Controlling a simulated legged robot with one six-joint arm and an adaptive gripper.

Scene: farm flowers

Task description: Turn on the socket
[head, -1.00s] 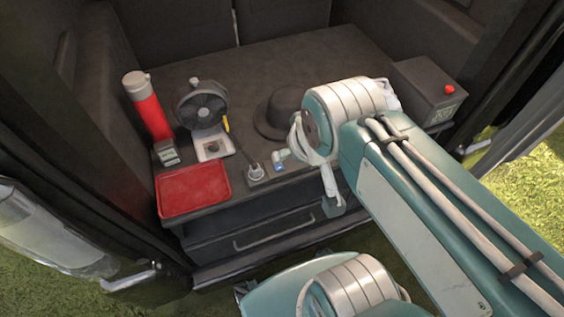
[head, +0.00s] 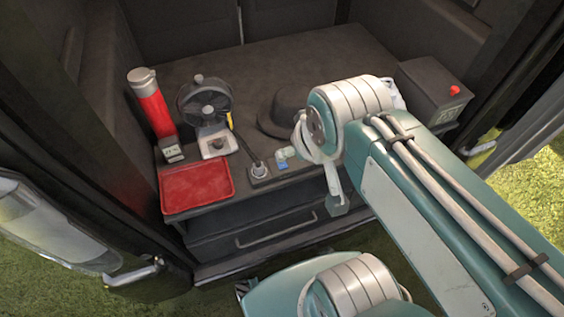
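A small dark socket block (head: 259,171) with a light round plug or knob on top lies near the front edge of the dark counter. A dark cable runs from it up toward the fan (head: 207,106). I cannot make out a switch on it. A pale teal elbow-shaped piece with a blue part (head: 285,155) lies just right of it. My teal and white arm fills the right side, its joint right of the socket. A narrow pale part with a grey block at its end (head: 337,207) hangs below the joint, before the drawer. Its fingers cannot be made out.
A red tray (head: 196,187) lies at the counter's front left, with a red cylinder (head: 153,106) behind it. A black hat (head: 285,110) sits behind the socket. A dark box with a red button (head: 437,91) stands at right. The drawer (head: 265,232) is shut.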

